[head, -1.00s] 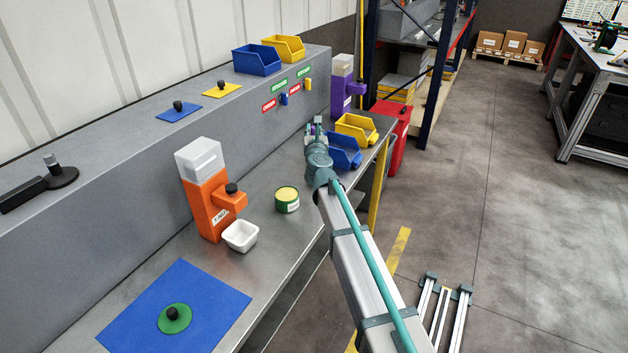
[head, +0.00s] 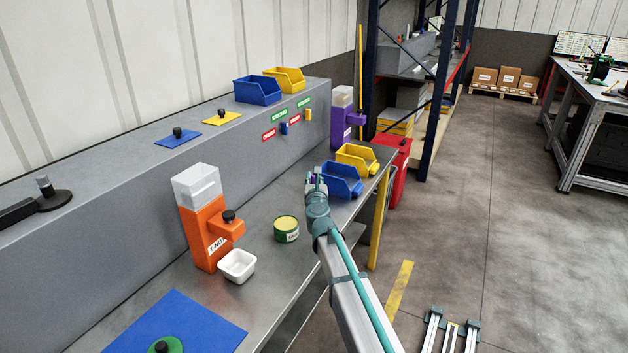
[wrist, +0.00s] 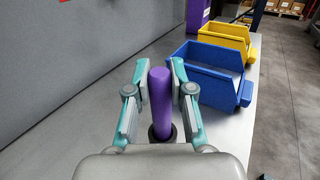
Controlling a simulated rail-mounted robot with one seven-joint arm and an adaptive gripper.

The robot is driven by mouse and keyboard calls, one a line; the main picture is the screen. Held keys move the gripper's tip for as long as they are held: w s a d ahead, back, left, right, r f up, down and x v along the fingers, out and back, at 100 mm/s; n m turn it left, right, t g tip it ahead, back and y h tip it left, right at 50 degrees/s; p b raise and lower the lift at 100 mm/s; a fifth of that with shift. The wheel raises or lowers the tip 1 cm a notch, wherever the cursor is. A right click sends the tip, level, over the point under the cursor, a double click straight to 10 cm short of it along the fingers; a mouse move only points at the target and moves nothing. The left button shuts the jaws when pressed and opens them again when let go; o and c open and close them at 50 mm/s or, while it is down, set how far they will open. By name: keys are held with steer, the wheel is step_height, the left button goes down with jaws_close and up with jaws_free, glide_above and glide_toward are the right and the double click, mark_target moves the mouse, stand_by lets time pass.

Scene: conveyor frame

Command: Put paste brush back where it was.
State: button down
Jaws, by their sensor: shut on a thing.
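A purple rod (wrist: 161,101), which looks like the paste brush's handle, stands nearly upright between the two fingers of my gripper (wrist: 160,92) in the wrist view. My gripper is shut on it. A dark ring (wrist: 162,133) surrounds its lower end near the bench top; I cannot tell whether this is a holder or part of the brush. In the head view my gripper (head: 316,174) is over the bench, just left of the blue bin, and the brush is mostly hidden. A green can with a yellow top (head: 286,229) stands nearer on the bench.
A blue bin (wrist: 213,80) and a yellow bin (wrist: 226,35) stand right of my gripper. A purple dispenser (head: 341,118) is behind. An orange dispenser (head: 206,232) and a white bowl (head: 237,266) stand nearer. The grey raised ledge (head: 125,190) borders the bench's left side.

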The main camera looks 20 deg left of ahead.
steer(key=shift+f, duration=0.2)
steer(key=c, duration=1)
jaws_free()
steer(key=shift+r, duration=0.1)
steer(key=shift+r, duration=0.15)
steer(key=b+v, duration=0.1)
steer(key=v, duration=1.1)
